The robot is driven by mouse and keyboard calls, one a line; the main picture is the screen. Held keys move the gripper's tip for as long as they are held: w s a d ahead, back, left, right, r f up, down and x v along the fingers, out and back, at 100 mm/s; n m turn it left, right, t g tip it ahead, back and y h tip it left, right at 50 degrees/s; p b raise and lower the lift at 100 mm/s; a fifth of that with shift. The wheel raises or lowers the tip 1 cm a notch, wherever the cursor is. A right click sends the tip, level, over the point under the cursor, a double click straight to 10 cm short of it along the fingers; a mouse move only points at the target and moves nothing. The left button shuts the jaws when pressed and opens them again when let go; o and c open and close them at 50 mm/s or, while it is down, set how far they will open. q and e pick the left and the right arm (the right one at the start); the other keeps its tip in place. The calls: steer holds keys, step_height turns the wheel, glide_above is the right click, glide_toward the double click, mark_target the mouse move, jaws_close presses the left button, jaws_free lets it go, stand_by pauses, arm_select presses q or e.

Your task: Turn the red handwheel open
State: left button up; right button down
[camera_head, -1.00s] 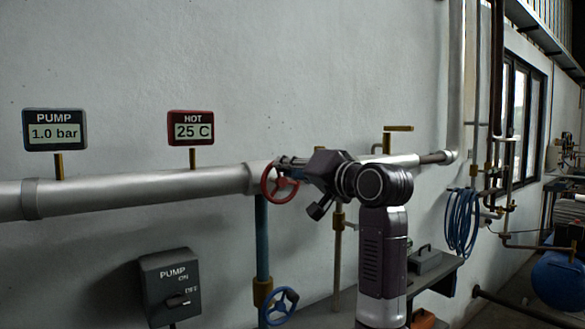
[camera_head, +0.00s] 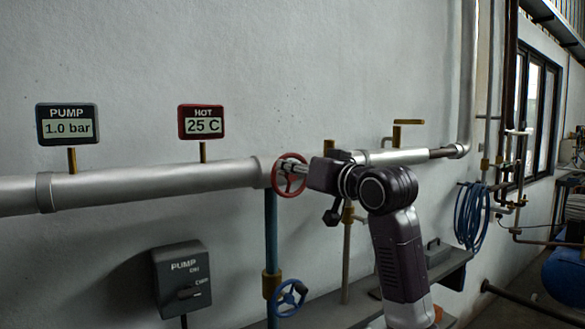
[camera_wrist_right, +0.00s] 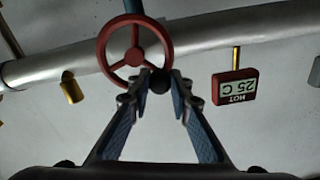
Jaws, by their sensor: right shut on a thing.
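The red handwheel (camera_head: 289,179) is on the silver pipe near the middle of the head view. My right gripper (camera_head: 287,164) reaches the upper part of the wheel from the right. My left gripper is not in view.
A blue handwheel (camera_head: 290,297) sits lower on the vertical pipe. A PUMP display (camera_head: 68,124) reads 1.0 bar and a HOT display (camera_head: 203,122) reads 25 C. A PUMP switch box (camera_head: 182,278) is at lower left. A grey bench (camera_head: 340,310) runs below the pipes.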

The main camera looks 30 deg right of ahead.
steer(key=shift+f, duration=0.25)
steer(key=c, duration=2.1)
jaws_free()
steer(key=o, duration=0.3)
steer(key=shift+r, duration=0.15)
steer(key=shift+o, duration=0.2)
steer(key=shift+s, duration=0.1)
steer(key=s, duration=1.1)
steer(key=shift+s+d, duration=0.4)
steer(key=shift+d, duration=0.05)
